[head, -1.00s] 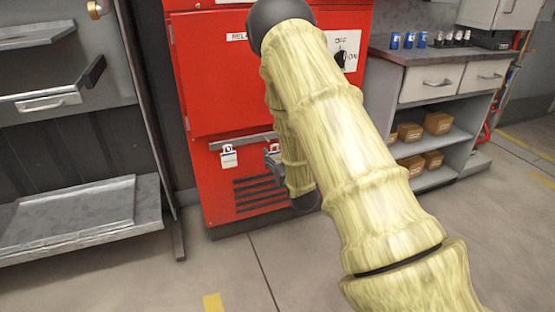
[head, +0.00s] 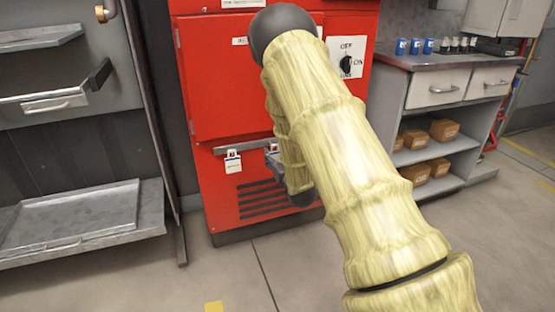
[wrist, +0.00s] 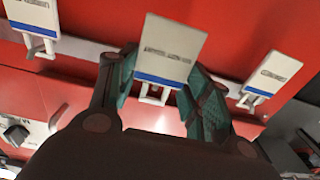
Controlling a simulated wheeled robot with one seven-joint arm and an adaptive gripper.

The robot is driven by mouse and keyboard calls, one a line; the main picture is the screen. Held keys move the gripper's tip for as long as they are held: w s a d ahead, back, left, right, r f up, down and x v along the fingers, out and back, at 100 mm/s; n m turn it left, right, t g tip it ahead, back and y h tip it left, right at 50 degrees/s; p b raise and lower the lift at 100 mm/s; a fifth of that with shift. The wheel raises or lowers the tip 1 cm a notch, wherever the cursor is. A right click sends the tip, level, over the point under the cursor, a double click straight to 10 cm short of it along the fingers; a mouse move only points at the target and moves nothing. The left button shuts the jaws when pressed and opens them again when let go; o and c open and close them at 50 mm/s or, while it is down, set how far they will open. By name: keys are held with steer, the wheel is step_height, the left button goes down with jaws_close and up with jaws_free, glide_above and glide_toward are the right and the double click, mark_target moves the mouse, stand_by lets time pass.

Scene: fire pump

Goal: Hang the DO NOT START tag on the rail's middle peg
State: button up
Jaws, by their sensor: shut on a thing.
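My gripper (wrist: 160,66) is shut on a white tag with a blue stripe (wrist: 168,45), upright in front of the rail (wrist: 80,48) in the wrist view. The tag's dark lettering is too blurred to read. A pale hook or peg shows below it between the fingers; I cannot tell whether the tag is around it. Two similar tags are at the rail, one on the left (wrist: 33,15) and one on the right (wrist: 272,74). In the head view the rail (head: 248,144) has one tag (head: 233,162) near its left end; my arm hides its right part and most of my gripper.
The rail is on a red cabinet (head: 215,95) with a dark vent (head: 260,200) below and a rotary switch (head: 347,63) above right. A metal shelf rack (head: 85,215) stands left. A grey workbench (head: 435,62) with boxes stands right. Floor in front is clear.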

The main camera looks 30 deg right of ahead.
steer(key=shift+x, duration=1)
steer(key=shift+w+d+f, duration=0.1)
steer(key=shift+w+f, duration=0.2)
steer(key=shift+w, duration=0.1)
steer(key=shift+f, duration=0.1)
steer(key=o, duration=0.9)
